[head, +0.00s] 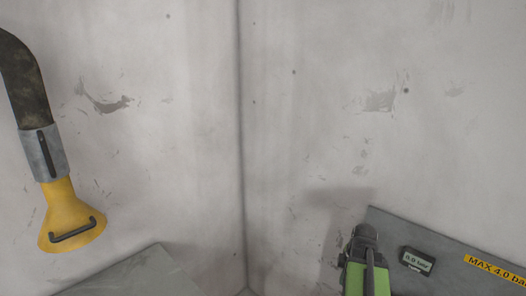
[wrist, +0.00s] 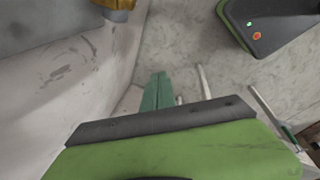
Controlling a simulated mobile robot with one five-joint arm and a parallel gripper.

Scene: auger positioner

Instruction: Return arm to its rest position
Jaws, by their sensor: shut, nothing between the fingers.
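In the wrist view a large green surface with a dark grey edge (wrist: 160,122) fills the bottom, very close to the camera. It hides much of what lies below.
A yellow nozzle (head: 68,212) on a dark hose hangs at left. A grey panel (head: 440,262) carries a 0.0 bar display (head: 417,259) and a yellow MAX 4.0 bar label (head: 494,269). A dark box with buttons (wrist: 275,28) stands on the floor.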

